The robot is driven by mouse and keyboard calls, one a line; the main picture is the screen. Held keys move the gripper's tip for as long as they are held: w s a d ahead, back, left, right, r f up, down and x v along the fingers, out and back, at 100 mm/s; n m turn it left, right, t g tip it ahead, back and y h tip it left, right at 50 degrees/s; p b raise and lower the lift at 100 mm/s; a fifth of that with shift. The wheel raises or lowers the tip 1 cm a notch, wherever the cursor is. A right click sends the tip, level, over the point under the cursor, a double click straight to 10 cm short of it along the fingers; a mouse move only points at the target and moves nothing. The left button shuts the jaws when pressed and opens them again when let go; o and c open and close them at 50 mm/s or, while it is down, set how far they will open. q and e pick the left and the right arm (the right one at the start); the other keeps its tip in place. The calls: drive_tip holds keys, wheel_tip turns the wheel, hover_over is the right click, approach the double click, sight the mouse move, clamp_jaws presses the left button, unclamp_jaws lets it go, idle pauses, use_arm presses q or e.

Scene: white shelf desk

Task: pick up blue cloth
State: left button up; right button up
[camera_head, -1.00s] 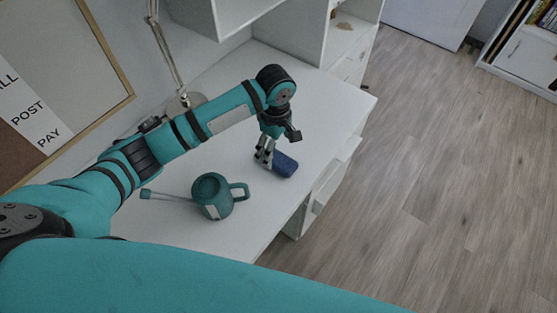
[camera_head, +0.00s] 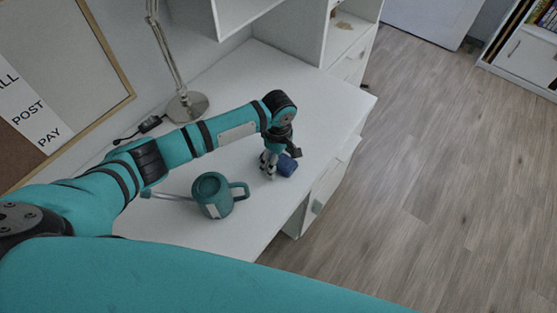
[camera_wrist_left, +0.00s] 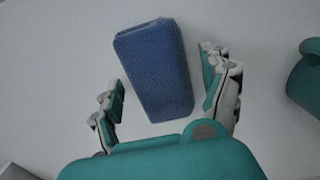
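The blue cloth (camera_head: 287,165) is a small folded block lying on the white desk near its right edge. In the left wrist view the cloth (camera_wrist_left: 156,68) lies ahead of and partly between the two fingers. My left gripper (camera_head: 268,165) is low over the desk beside the cloth. In the left wrist view the left gripper (camera_wrist_left: 165,90) is open, with a finger on each side and gaps to the cloth. The head view hides part of the cloth behind the gripper. My right gripper is not in view.
A teal mug (camera_head: 212,195) stands on the desk to the left, with a thin rod-like item (camera_head: 166,195) beside it. A lamp (camera_head: 187,104) stands at the back. The desk's right edge is close to the cloth. The desk (camera_head: 310,90) behind the gripper is clear.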

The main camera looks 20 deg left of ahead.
use_arm(q)
drive_tip(key=c, duration=1)
drive_tip(key=shift+r, duration=0.1)
drive_tip(key=shift+r, duration=0.5)
wheel_tip(320, 180, up, 2)
drive_tip(key=shift+r, duration=0.1)
drive_tip(key=s+d, duration=0.1)
drive_tip(key=s, duration=0.4)
drive_tip(key=s+d+r, duration=0.1)
drive_tip(key=s, duration=0.4)
drive_tip(key=s+d, duration=0.2)
drive_tip(key=s, duration=0.3)
drive_tip(key=shift+s+r, duration=0.25)
drive_tip(key=shift+r, duration=0.1)
drive_tip(key=o, duration=0.6)
drive_tip(key=shift+c, duration=0.2)
drive_tip(key=c, duration=0.5)
